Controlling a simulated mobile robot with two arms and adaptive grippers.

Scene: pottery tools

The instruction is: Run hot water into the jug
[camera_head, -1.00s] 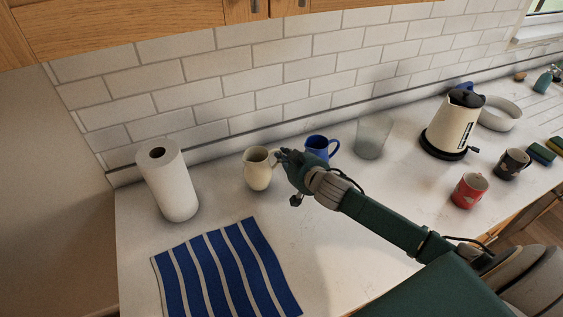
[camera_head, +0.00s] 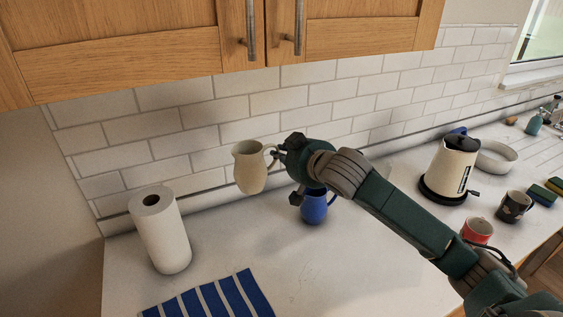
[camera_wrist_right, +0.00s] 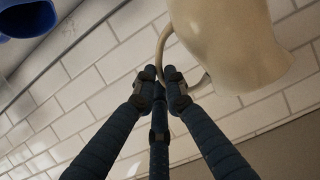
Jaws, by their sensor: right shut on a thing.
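The cream jug (camera_head: 250,168) is held up above the counter in the head view, upright or nearly so. My right gripper (camera_head: 283,156) is shut on its handle, on the jug's right side. In the right wrist view the jug (camera_wrist_right: 232,40) is at the upper right, and the fingers of my right gripper (camera_wrist_right: 163,78) close around the handle (camera_wrist_right: 172,50). No tap can be made out clearly. My left gripper is not in view.
A blue mug (camera_head: 314,208) stands below my right gripper. A paper towel roll (camera_head: 163,235) is at left, by a striped cloth (camera_head: 215,300). A kettle (camera_head: 450,168), red mug (camera_head: 477,230) and dark mug (camera_head: 513,206) stand at right. Wooden cupboards (camera_head: 130,45) hang above.

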